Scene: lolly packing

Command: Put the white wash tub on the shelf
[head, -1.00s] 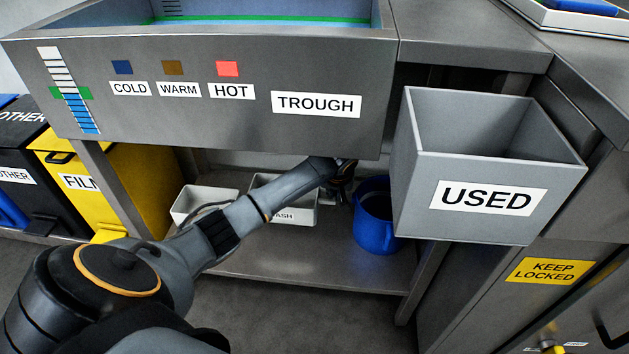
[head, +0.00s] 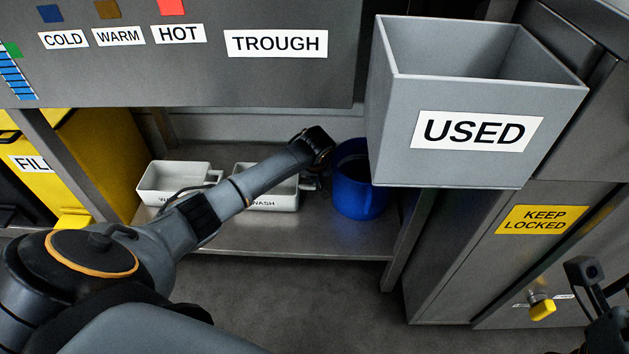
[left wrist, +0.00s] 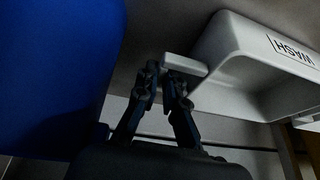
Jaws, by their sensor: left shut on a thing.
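The white wash tub (head: 262,204), labelled WASH, is at the shelf (head: 290,238) under the trough; I cannot tell whether its base touches the shelf. It also shows in the left wrist view (left wrist: 255,60). My left gripper (head: 314,182) reaches in at the tub's right end, partly hidden behind my own arm. In the left wrist view its fingertips (left wrist: 172,82) are shut on the tub's small end handle (left wrist: 186,66). Part of my right gripper (head: 590,285) shows at the lower right edge, its jaws unclear.
A second white tub (head: 158,190) stands left of the wash tub. A blue bucket (head: 357,190) stands close on the right. The grey USED bin (head: 400,130) overhangs at the right, the trough front (head: 200,80) above. The shelf's front strip is clear.

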